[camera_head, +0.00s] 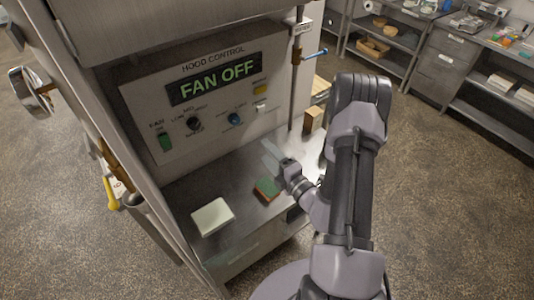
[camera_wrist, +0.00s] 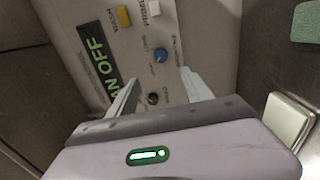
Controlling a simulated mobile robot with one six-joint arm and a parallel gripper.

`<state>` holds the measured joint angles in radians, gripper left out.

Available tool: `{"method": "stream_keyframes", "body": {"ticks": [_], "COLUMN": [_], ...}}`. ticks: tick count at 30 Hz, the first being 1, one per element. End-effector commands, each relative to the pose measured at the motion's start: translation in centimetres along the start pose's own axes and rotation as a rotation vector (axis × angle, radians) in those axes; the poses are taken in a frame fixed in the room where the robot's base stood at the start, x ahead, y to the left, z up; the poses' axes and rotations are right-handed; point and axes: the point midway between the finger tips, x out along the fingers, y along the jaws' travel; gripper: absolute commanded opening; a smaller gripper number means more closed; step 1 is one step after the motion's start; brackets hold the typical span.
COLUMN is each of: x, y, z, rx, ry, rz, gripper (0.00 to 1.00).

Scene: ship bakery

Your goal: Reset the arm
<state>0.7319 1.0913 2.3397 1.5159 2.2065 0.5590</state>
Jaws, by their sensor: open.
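My gripper (camera_head: 271,156) is at the end of my arm, over the metal shelf below the hood control panel (camera_head: 155,92). In the wrist view my gripper (camera_wrist: 160,95) has its two pale fingers apart with nothing between them, pointing toward the panel. The panel's display reads FAN OFF. The panel has a green switch (camera_head: 165,140), a black knob (camera_head: 193,123), a blue knob (camera_head: 234,118) and a yellow button (camera_head: 260,90). The blue knob also shows in the wrist view (camera_wrist: 161,54), beyond the fingers. The fingers appear apart from the panel.
A white block (camera_head: 212,217) and a green-topped sponge (camera_head: 267,189) lie on the metal shelf (camera_head: 235,232) below my gripper. Metal shelving (camera_head: 437,70) stands at the back right. Open floor lies at the right.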

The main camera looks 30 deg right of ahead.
Motion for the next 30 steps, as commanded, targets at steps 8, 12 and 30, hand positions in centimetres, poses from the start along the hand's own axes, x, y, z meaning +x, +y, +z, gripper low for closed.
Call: {"method": "stream_keyframes", "body": {"ticks": [8, 12, 30], "x": [0.0, 0.0, -18.4], "y": [0.0, 0.0, -3.6], "z": [0.0, 0.0, -28.3], "rx": [0.000, 0.000, -2.166], "ry": [0.001, 0.001, 1.668], "rz": [0.000, 0.000, 0.972], "gripper": [0.59, 0.59, 0.59]}}
